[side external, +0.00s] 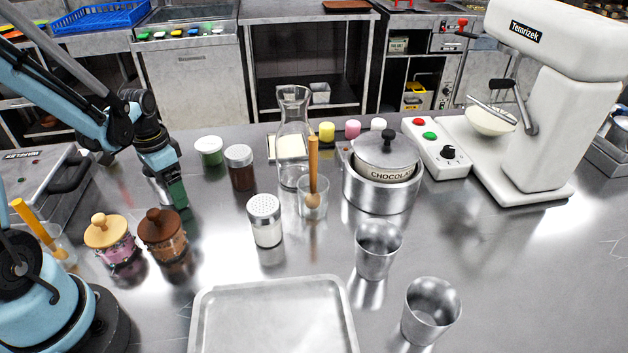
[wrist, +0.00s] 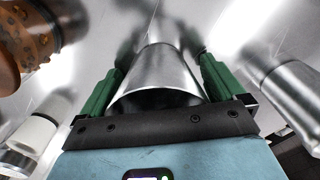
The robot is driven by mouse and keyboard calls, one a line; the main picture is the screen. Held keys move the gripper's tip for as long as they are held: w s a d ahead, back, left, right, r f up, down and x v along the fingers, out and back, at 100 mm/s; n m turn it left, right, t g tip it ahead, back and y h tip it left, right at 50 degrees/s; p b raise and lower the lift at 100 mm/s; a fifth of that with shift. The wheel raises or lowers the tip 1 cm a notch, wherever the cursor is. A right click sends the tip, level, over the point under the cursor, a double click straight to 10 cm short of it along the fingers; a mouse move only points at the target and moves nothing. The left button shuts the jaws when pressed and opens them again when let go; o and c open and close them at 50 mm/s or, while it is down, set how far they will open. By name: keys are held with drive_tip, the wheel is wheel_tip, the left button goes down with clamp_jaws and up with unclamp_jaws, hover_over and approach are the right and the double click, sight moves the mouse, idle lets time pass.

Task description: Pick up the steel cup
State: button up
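A steel cup (wrist: 157,75) is between the green fingers of my gripper (wrist: 160,68) in the wrist view, its wide rim toward the camera. A narrow gap shows between the cup's sides and the fingers, so my gripper looks open around it. In the side external view my gripper (side external: 174,190) is low at the left, and the steel cup (side external: 157,190) shows partly behind it. Two more steel cups stand upright on the counter, one right of centre (side external: 378,252) and one nearer the front (side external: 430,312).
A jar with a brown lid (side external: 163,236) and a jar with a light wooden lid (side external: 112,240) stand close in front of my gripper. A waffle maker (side external: 40,190) is at left. A tray (side external: 270,315) lies in front.

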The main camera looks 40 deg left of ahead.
drive_tip(key=c, duration=0.8)
drive_tip(key=shift+c, duration=0.3)
drive_tip(key=shift+r, duration=0.15)
